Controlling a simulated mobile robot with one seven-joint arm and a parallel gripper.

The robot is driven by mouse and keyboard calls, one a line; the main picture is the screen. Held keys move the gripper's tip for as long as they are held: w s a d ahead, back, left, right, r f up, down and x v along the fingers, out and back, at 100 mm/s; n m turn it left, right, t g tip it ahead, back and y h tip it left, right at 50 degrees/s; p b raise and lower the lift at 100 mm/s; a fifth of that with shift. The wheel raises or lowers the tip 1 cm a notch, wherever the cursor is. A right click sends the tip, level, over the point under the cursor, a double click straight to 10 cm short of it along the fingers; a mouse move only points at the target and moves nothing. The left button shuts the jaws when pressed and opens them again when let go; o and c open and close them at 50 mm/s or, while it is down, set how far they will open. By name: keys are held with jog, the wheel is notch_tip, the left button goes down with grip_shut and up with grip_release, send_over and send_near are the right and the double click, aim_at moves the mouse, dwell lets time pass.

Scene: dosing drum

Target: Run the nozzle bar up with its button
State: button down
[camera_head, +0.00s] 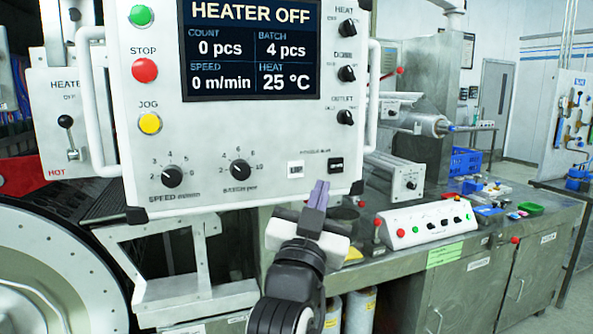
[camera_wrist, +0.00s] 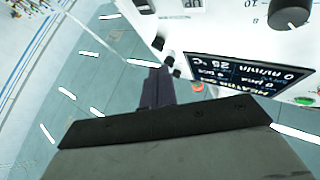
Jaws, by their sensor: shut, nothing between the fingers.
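The control panel (camera_head: 240,120) fills the upper left of the head view. Near its lower right edge is a white button (camera_head: 295,169) with small dark lettering, and a black button (camera_head: 336,165) to its right. In the wrist view the white button (camera_wrist: 193,4) reads UP at the top edge, with the black button (camera_wrist: 144,6) to its left. My gripper (camera_head: 320,187) is shut and empty, its purple-grey fingers pointing up, just below and between the two buttons in the head view. The fingers (camera_wrist: 158,78) appear apart from the panel in the wrist view. The nozzle bar cannot be made out.
The panel screen (camera_head: 250,50) reads HEATER OFF. Speed and batch knobs (camera_head: 240,170) sit left of the buttons. A metal handle (camera_head: 371,110) runs along the right side. Behind stand a bench (camera_head: 465,270) and a small white control box (camera_head: 425,222).

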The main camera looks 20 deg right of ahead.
send_near(302, 164)
jog(key=shift+s+d+b+x, duration=0.1)
jog(key=shift+x, duration=0.75)
jog(key=shift+s+d+b+x, duration=0.1)
jog(key=shift+s+d+x, duration=0.05)
jog(key=shift+x, duration=0.7)
jog(key=shift+s+d+b+x, duration=0.1)
jog(key=shift+x, duration=0.7)
jog(key=shift+w+r, duration=0.1)
jog(key=shift+r, duration=0.1)
jog(key=shift+w, duration=0.3)
jog(key=shift+w, duration=0.4)
dwell(0.5)
dwell(0.3)
jog(key=shift+s, duration=0.9)
jog(key=s, duration=0.4)
jog(key=shift+s+d, duration=0.1)
jog(key=shift+s, duration=0.3)
